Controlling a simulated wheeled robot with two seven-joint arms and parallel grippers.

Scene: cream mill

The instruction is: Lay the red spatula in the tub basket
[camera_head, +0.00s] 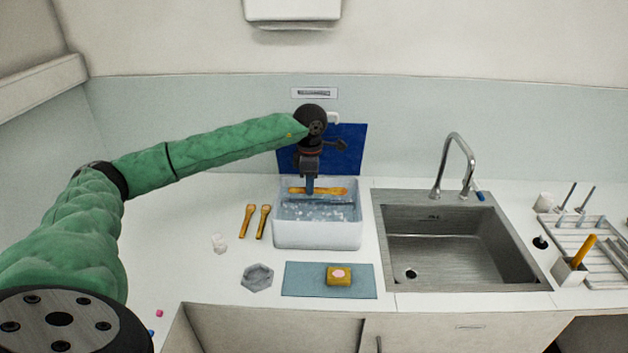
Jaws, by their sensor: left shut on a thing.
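The white tub (318,236) stands on the counter left of the sink, with clear bluish contents and pale bits inside. My left gripper (309,188) points down into it from the back and is shut on a long yellow-orange tool (332,191). The tool lies crosswise, level, at the tub's rear; I cannot tell whether it touches anything there. Two similar orange tools, a left one (247,220) and a right one (263,221), lie on the counter left of the tub. I see no clearly red spatula. The basket is not distinct inside the tub. My right gripper is out of view.
A blue-grey mat (301,280) with a yellow sponge (339,275) lies before the tub. A grey hexagonal dish (257,278) is left of it. The sink (455,245) and tap (458,150) are to the right, then a drying rack (597,235). A blue board (346,150) stands behind.

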